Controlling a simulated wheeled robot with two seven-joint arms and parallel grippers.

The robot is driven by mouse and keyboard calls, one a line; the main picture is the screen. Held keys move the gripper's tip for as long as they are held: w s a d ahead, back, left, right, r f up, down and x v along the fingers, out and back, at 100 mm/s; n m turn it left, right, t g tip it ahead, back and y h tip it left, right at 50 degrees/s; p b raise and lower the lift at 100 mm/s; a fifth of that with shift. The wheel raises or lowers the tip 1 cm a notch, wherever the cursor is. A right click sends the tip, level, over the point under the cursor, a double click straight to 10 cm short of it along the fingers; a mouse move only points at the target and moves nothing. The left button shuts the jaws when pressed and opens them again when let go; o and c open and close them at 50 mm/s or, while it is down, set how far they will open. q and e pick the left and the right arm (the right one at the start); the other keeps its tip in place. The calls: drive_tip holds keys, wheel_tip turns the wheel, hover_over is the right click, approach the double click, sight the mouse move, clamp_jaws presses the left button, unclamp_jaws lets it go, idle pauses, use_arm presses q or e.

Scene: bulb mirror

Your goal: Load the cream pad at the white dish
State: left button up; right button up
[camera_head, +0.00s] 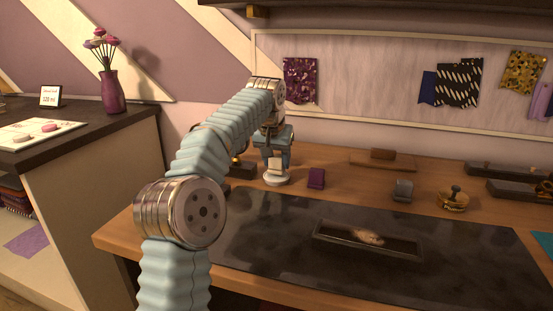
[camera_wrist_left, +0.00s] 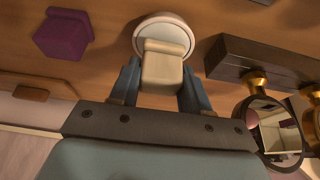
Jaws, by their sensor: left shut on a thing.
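The cream pad (camera_head: 275,164) is held between the fingers of my left gripper (camera_head: 276,152), which points down. In the left wrist view the cream pad (camera_wrist_left: 162,72) sits between the two blue fingers of the gripper (camera_wrist_left: 161,85). The white dish (camera_head: 277,180) is right under the pad on the wooden table. In the wrist view the dish's round rim (camera_wrist_left: 166,18) shows around the pad's far end. Whether the pad touches the dish's inside cannot be told. My right gripper is not in view.
A purple block (camera_head: 316,178) stands just right of the dish; a grey block (camera_head: 403,190) and brass piece (camera_head: 453,199) stand farther right. A dark stand with a round mirror (camera_wrist_left: 270,132) is close to the gripper. A dark mat (camera_head: 270,232) with a tray (camera_head: 330,240) lies in front.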

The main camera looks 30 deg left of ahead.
sight(277, 155)
use_arm(q)
drive_tip(key=shift+f+b, duration=0.35)
drive_tip(key=shift+f, duration=0.15)
idle(0.3)
drive_tip(key=shift+f, duration=0.1)
idle(1.2)
wheel_tip(277, 155, up, 2)
drive_tip(key=shift+r+p, duration=0.15)
drive_tip(key=shift+p, duration=0.75)
drive_tip(key=shift+w+r, duration=0.1)
drive_tip(key=shift+r, duration=2.3)
